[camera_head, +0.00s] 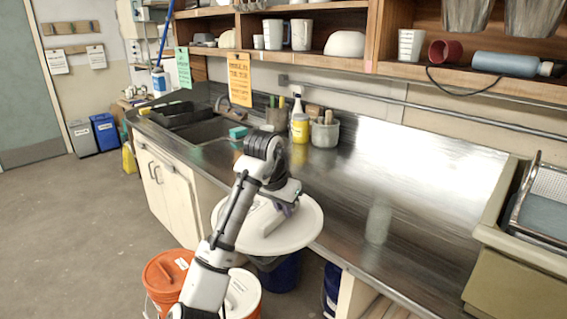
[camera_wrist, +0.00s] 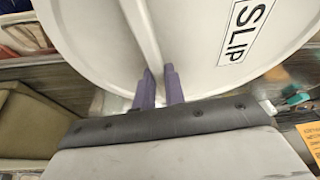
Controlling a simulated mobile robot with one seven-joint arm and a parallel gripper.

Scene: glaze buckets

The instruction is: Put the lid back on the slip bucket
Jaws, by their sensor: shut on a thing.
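A round white lid (camera_head: 304,232) is held up in the head view, in front of the steel counter's edge. In the wrist view the lid (camera_wrist: 215,90) fills the upper part and bears a label reading SLIP (camera_wrist: 246,30). My gripper (camera_head: 288,206) is shut on the lid's raised bar; its purple fingertips (camera_wrist: 160,85) sit on either side of it. A dark blue bucket (camera_head: 282,277) stands on the floor below the lid. Its top is mostly hidden by the lid and my arm, so I cannot tell whether it is the slip bucket.
An orange-lidded bucket (camera_head: 168,269) and a white-lidded bucket (camera_head: 243,291) stand left of the blue one. Another blue bucket (camera_head: 332,283) is under the counter (camera_head: 365,205).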

